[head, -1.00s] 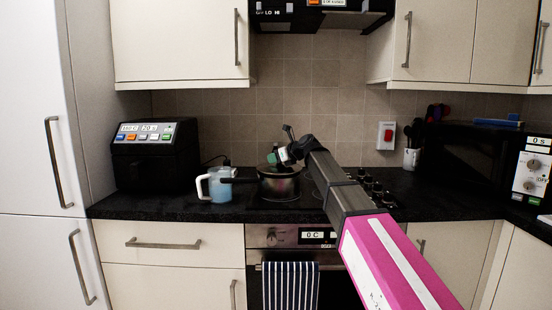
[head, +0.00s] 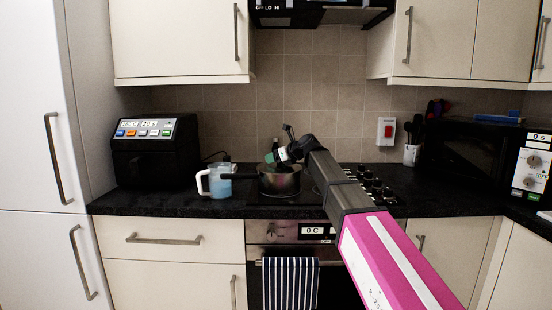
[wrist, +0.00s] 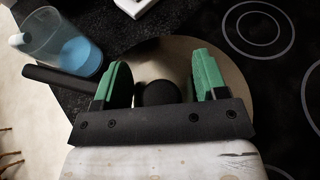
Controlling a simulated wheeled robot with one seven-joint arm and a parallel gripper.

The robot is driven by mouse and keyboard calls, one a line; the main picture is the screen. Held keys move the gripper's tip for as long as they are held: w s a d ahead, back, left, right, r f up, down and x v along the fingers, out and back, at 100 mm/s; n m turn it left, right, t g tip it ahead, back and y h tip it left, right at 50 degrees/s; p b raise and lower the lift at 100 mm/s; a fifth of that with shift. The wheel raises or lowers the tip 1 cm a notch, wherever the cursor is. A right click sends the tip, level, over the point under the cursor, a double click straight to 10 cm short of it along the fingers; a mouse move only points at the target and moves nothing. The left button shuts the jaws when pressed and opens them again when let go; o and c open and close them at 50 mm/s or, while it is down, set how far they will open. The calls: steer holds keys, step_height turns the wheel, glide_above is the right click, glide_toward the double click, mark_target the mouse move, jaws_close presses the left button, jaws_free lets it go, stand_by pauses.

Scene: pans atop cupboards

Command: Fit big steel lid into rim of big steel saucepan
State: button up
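The steel saucepan (head: 281,186) stands on the hob, its dark handle (head: 238,180) pointing left; the handle (wrist: 58,82) also shows in the wrist view. In the wrist view a round steel lid (wrist: 165,58) with a black knob (wrist: 159,93) lies below my gripper, over the pan. Whether its edge sits inside the rim is hidden. My gripper (wrist: 161,80) is open, its green fingers on either side of the knob with a gap on both sides. In the head view my gripper (head: 273,157) is just above the pan.
A jug with blue content (head: 219,182) stands close to the pan's left, near its handle. A black appliance (head: 155,160) is further left. Hob knobs (head: 370,184) are at the right, and free hob rings (wrist: 258,28) show beside the pan.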

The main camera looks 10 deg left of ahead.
step_height(320, 180, up, 4)
glide_above(296, 170)
steer(key=shift+s, duration=0.25)
stand_by(0.4)
